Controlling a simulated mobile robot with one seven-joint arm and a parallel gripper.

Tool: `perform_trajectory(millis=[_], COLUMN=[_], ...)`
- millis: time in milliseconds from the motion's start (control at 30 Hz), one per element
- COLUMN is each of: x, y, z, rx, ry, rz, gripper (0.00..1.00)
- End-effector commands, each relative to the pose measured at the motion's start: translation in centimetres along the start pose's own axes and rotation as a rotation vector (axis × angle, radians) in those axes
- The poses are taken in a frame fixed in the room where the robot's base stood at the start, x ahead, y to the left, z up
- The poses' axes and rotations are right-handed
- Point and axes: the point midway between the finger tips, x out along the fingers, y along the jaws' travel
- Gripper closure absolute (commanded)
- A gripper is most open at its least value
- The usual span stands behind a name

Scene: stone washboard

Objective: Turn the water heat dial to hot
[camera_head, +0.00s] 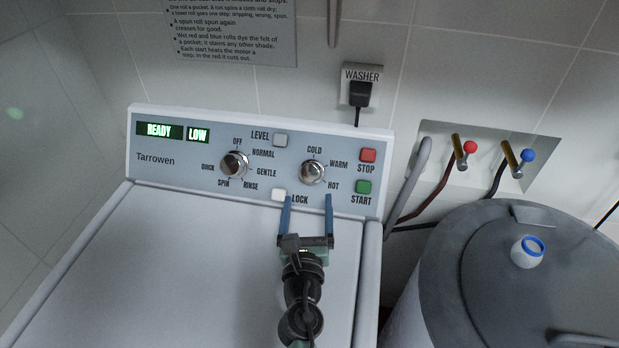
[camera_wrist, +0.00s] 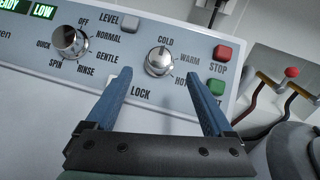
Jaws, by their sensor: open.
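The water heat dial (camera_head: 312,172) is a round silver knob on the washer's control panel (camera_head: 200,178), ringed by the labels COLD, WARM and HOT. It also shows in the wrist view (camera_wrist: 158,62), where its pointer mark seems to face up toward COLD. My gripper (camera_head: 308,198) has two blue fingers, spread apart and empty. It is just below the dial in the head view. In the wrist view the fingers (camera_wrist: 162,78) reach up on either side below the dial, without visibly touching it.
A cycle dial (camera_head: 234,165) is left of the heat dial. The LEVEL (camera_head: 280,140), LOCK (camera_head: 279,195), red STOP (camera_head: 368,155) and green START (camera_head: 364,187) buttons are close by. Displays read READY and LOW. Taps (camera_head: 465,148) and a grey lidded drum (camera_head: 500,265) are at right.

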Motion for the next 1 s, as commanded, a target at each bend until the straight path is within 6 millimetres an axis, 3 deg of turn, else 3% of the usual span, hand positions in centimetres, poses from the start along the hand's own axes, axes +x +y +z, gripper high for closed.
perform_trajectory(millis=[200, 433, 900, 1000], x=[4.0, 6.8, 7.7, 7.7], y=[0.1, 0.0, 0.0, 0.0], z=[-0.2, -0.1, 0.0, 0.0], rx=[-0.001, 0.0, 0.001, 0.001], ry=[-0.002, -0.001, 0.0, 0.0], rz=[0.0, 0.0, 0.0, 0.0], gripper=[0.13, 0.13, 0.13, 0.31])
